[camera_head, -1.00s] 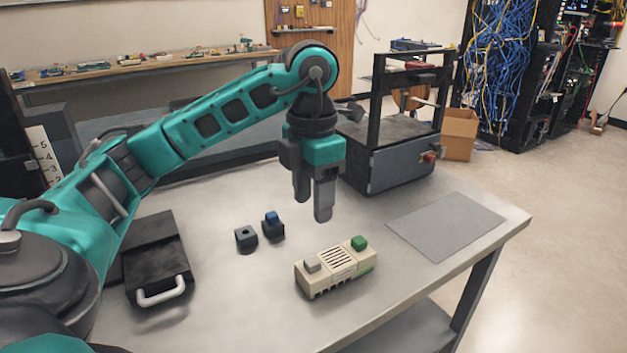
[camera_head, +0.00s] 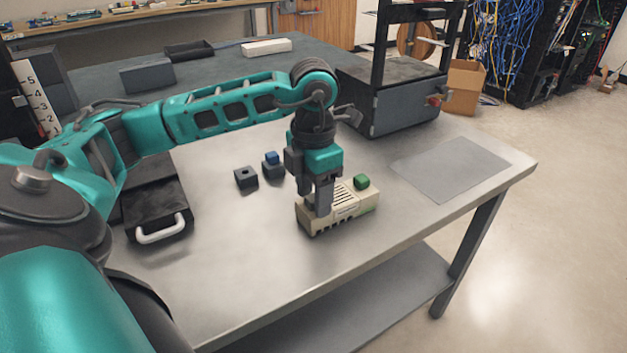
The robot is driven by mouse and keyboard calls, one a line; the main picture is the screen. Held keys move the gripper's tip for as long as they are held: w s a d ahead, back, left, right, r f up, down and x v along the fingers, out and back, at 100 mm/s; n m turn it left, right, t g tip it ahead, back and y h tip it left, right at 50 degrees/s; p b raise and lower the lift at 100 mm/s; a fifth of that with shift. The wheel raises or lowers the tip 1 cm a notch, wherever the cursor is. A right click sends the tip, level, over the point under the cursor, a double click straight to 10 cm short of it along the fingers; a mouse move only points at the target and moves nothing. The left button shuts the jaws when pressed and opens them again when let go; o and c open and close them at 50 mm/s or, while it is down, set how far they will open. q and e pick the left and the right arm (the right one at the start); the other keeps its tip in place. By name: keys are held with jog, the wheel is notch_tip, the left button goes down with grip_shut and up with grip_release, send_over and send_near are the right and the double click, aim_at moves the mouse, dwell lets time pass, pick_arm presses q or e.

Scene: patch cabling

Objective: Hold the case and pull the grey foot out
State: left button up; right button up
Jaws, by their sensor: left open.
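The beige case (camera_head: 347,208) lies on the metal table, with dark slots on top and a toothed lower edge. A green foot (camera_head: 361,182) stands up at its right end. My left gripper (camera_head: 315,210) points straight down over the left end of the case, its fingers open. The grey foot is hidden behind or between these fingers, so I cannot tell whether they touch it. My right gripper is out of view.
A dark block with a hole (camera_head: 246,179) and a dark block (camera_head: 273,171) with a blue piece (camera_head: 271,158) stand behind the case. A black box with a white handle (camera_head: 161,229) lies left. A grey mat (camera_head: 450,168) lies right. The front tabletop is clear.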

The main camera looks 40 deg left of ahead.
pick_arm(q)
grip_shut()
dwell(0.8)
jog(key=shift+c, duration=0.2)
grip_release()
